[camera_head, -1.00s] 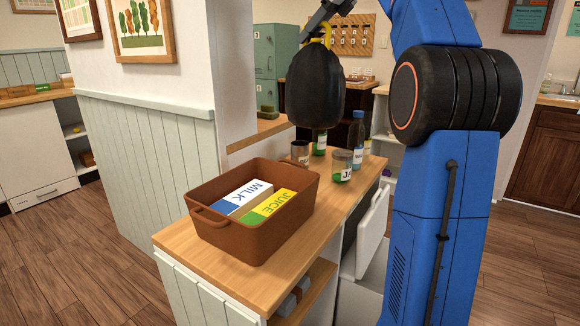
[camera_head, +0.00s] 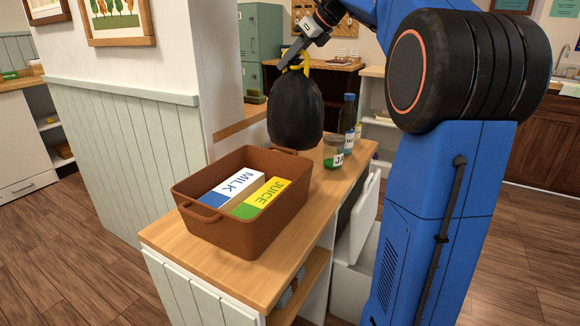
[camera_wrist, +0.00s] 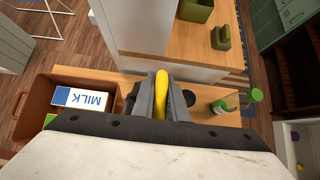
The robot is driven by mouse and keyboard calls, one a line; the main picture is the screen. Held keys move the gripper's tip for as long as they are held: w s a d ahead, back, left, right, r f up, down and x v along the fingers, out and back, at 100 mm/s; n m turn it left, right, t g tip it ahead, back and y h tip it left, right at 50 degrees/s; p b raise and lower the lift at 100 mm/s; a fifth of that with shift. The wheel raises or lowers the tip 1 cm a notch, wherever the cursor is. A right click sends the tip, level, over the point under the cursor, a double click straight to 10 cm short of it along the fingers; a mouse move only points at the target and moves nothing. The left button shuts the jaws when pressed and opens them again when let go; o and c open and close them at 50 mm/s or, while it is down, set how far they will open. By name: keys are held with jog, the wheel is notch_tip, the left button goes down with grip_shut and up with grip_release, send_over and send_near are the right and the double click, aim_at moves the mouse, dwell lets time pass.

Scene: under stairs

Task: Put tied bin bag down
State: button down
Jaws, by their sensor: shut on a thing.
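A black tied bin bag (camera_head: 295,112) with a yellow tie (camera_head: 303,66) hangs upright from my gripper (camera_head: 293,58). My gripper is shut on the yellow tie, which also shows between the fingers in the wrist view (camera_wrist: 161,92). In the head view the bag hangs over the wooden counter, just behind the brown bin. I cannot tell whether its base touches the counter. In the wrist view the bag's body is mostly hidden beneath the gripper.
The brown bin (camera_head: 187,207) on the counter (camera_head: 165,233) holds a milk carton (camera_head: 232,187) and a juice carton (camera_head: 262,197). A wall (camera_head: 120,150) rises at left.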

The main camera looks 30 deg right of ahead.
aim_at(288, 95)
jog(key=shift+f, duration=5.2)
jog(key=c, duration=1.8)
grip_release()
jog(key=shift+o, duration=0.2)
